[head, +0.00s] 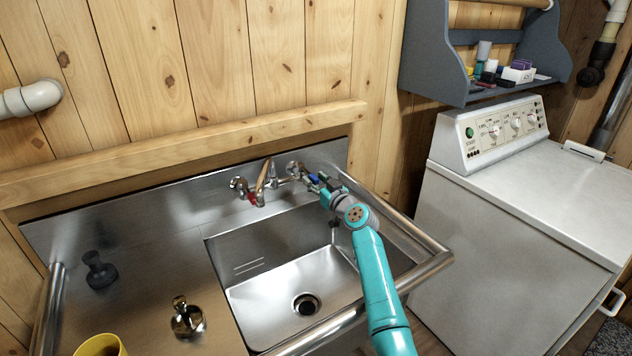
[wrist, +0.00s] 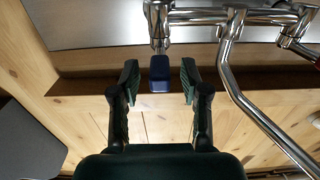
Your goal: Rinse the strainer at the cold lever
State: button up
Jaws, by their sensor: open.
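The blue-tipped cold lever (head: 313,178) is on the right side of the chrome tap (head: 272,180) on the sink's back wall. In the wrist view its blue end (wrist: 160,74) lies between the two finger pads, with a gap on each side. My gripper (head: 320,184) is open around it; it also shows in the wrist view (wrist: 160,84). A shiny metal piece with a knob (head: 187,319), which looks like the strainer, sits on the drainboard left of the basin, far from my gripper. No water is visible.
The steel basin (head: 262,288) is empty, with a dark drain (head: 306,304). A dark stopper-like piece (head: 100,272) and a yellow cup (head: 100,346) stand on the drainboard. The tap's spout (wrist: 232,70) is close beside my gripper. A white washer (head: 520,220) stands at right.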

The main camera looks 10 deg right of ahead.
grip_shut()
jog(key=shift+w+d+n+y, duration=0.15)
jog(key=shift+d+n+y, duration=0.15)
jog(key=shift+d+y, duration=0.1)
jog(key=shift+w+d+n+g+y, duration=0.15)
jog(key=shift+d+n+g+y, duration=0.1)
jog(key=shift+n+g+y, duration=0.25)
jog(key=shift+w+d+n+g+y, duration=0.1)
jog(key=shift+d+n+g+y, duration=0.15)
jog(key=shift+y, duration=0.45)
grip_release()
jog(key=shift+s+d, duration=0.1)
